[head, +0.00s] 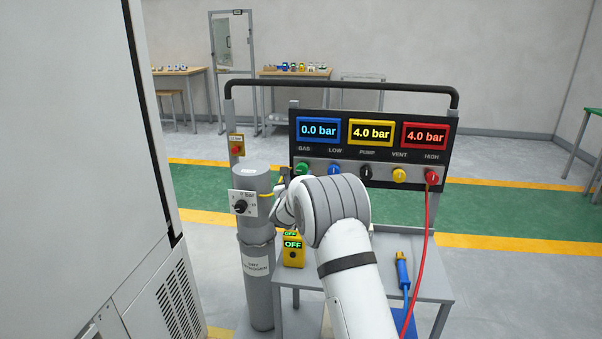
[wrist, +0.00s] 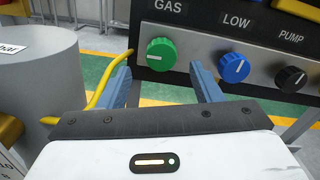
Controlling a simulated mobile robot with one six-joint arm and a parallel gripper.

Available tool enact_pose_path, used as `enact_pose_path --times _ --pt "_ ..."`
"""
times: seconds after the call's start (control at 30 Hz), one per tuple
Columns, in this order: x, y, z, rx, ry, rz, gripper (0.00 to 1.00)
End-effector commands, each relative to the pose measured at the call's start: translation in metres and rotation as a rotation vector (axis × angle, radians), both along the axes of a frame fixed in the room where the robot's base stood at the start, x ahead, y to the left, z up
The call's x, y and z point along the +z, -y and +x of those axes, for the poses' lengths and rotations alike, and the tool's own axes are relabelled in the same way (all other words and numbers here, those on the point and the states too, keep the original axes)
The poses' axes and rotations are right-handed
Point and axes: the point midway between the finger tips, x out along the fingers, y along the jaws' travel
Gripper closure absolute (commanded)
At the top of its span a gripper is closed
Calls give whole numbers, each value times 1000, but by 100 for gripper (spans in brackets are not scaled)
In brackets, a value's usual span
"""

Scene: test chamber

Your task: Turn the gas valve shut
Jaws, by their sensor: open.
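The gas valve is a green round knob (head: 301,169) under the word GAS at the left end of the panel. In the wrist view the green knob (wrist: 161,54) shows with a white mark that lies roughly level. My gripper (wrist: 160,76) is open, its two blue-grey fingers pointing at the panel on either side below the knob. The knob appears between and just beyond the fingertips, with nothing held. In the head view my arm hides most of the gripper (head: 281,186), which is just left of the knob.
The panel (head: 367,154) also bears a blue LOW knob (wrist: 233,67), a black PUMP knob (wrist: 290,78), a yellow knob (head: 399,175) and a red one (head: 432,177). Left stands a grey gas cylinder (head: 258,285). A red hose (head: 423,262) hangs at right.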

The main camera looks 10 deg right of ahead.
Motion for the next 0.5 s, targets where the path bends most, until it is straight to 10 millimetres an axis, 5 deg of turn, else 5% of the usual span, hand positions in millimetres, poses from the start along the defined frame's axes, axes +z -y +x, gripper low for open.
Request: enact_pose_path --times 0.2,0.5 --pt "0 12 32 -2 0 2 41" --pt "0 19 53 -4 -1 3 41"
